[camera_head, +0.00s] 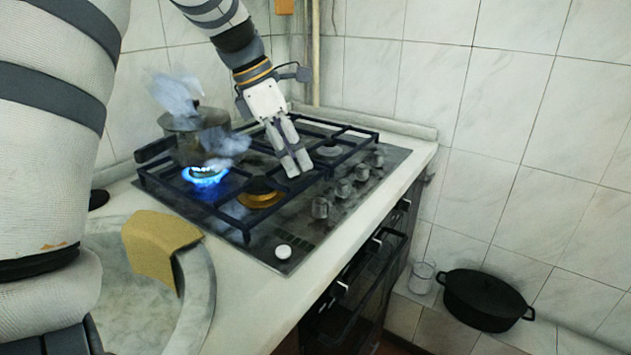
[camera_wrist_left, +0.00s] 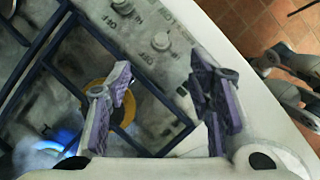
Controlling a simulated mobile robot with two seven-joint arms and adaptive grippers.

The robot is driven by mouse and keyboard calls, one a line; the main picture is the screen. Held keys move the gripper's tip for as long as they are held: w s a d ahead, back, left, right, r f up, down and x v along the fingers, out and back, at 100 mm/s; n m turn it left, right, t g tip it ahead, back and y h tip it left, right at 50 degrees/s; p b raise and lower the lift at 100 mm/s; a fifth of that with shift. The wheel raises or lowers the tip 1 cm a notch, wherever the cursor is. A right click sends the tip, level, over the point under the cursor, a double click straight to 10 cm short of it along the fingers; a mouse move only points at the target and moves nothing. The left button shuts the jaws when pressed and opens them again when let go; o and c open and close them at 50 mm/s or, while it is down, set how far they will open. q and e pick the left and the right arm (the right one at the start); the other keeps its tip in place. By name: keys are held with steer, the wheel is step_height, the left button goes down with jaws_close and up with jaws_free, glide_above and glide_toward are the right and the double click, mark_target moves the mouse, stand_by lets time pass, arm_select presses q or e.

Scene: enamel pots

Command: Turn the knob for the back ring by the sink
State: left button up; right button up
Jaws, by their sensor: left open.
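The gas hob (camera_head: 222,222) has a row of dark knobs on its right side, such as the nearest knob (camera_head: 320,207) and a farther knob (camera_head: 361,172). Two knobs (camera_wrist_left: 161,41) also show in the left wrist view. A blue flame (camera_head: 205,176) burns on the back ring nearest the sink, under a steaming pot (camera_head: 188,140). My left gripper (camera_head: 298,168) points down over the hob, between the rings and the knobs. Its fingers are apart and empty in the left wrist view (camera_wrist_left: 163,75). I cannot tell which knob serves the lit ring.
The sink (camera_head: 200,290) is at the front left, with a yellow cloth (camera_head: 160,243) over its rim. A round white button (camera_head: 283,251) sits at the hob's near corner. Black grates (camera_head: 245,226) stand above the rings. A black pot (camera_head: 483,298) and a glass (camera_head: 421,276) stand low at right.

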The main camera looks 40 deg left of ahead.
mark_target(318, 200)
arm_select(q)
steer(key=x, duration=1.1)
steer(key=shift+w+d+f+b, duration=0.1)
steer(key=shift+d+f+b, duration=0.2)
steer(key=shift+b, duration=0.1)
steer(key=shift+c, duration=0.3)
